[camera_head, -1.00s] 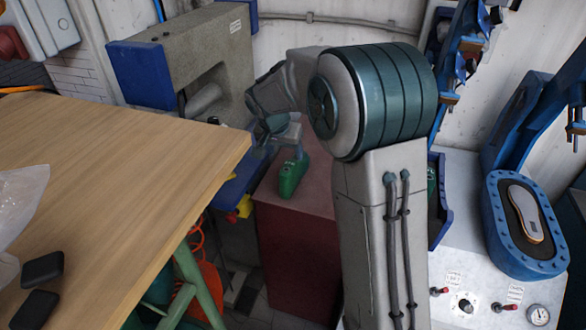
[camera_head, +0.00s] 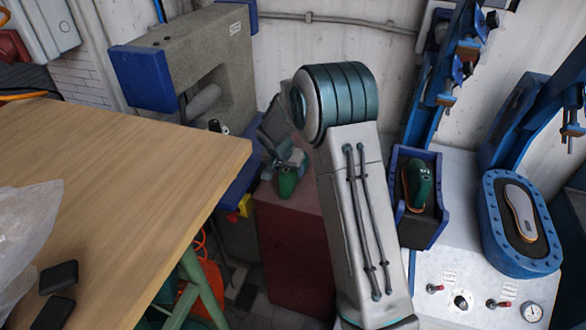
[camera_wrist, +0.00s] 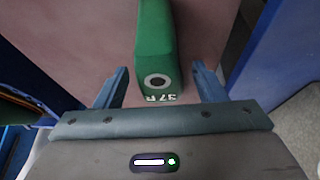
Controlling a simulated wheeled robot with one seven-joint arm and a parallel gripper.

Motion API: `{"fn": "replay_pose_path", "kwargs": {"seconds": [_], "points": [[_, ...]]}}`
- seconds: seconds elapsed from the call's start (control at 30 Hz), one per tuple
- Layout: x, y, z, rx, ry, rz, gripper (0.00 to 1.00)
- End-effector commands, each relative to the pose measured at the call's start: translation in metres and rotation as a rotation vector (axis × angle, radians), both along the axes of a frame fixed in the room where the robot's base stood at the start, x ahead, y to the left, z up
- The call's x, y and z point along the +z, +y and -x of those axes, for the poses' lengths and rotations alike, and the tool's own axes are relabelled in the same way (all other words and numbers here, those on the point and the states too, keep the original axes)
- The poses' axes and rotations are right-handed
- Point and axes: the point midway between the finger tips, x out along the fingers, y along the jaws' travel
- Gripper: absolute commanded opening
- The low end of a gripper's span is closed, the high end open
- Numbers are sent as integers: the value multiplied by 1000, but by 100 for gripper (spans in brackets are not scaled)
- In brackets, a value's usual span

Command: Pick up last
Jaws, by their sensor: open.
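A green last (camera_head: 287,184) stands on top of the maroon cabinet (camera_head: 296,250) in the head view. In the wrist view the green last (camera_wrist: 156,50) shows its end with a round hole and the marking "37 R". My gripper (camera_wrist: 161,72) is open, with one blue finger on each side of the last's near end. I see gaps between the last and both fingers. In the head view my gripper (camera_head: 288,160) is just above and behind the last, small and partly hidden by my arm.
A second green last (camera_head: 418,184) sits in a blue holder (camera_head: 425,235) on the machine to the right. A sole lies in a blue oval holder (camera_head: 492,250) beside it. A wooden table (camera_head: 140,190) fills the left. A grey press (camera_head: 215,60) stands behind.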

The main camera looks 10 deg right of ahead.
Motion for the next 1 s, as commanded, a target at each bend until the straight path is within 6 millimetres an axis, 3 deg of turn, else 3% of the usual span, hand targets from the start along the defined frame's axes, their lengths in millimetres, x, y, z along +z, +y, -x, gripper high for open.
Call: {"fn": "replay_pose_path", "kwargs": {"seconds": [0.2, 0.47, 0.67, 1.0], "points": [[-19, -4, -7, 0, 1, 0, 64], [-21, -5, -8, 1, 0, 0, 64], [-21, -5, -7, 0, 0, 0, 16], [-19, -5, -8, 0, -2, 0, 16]]}}
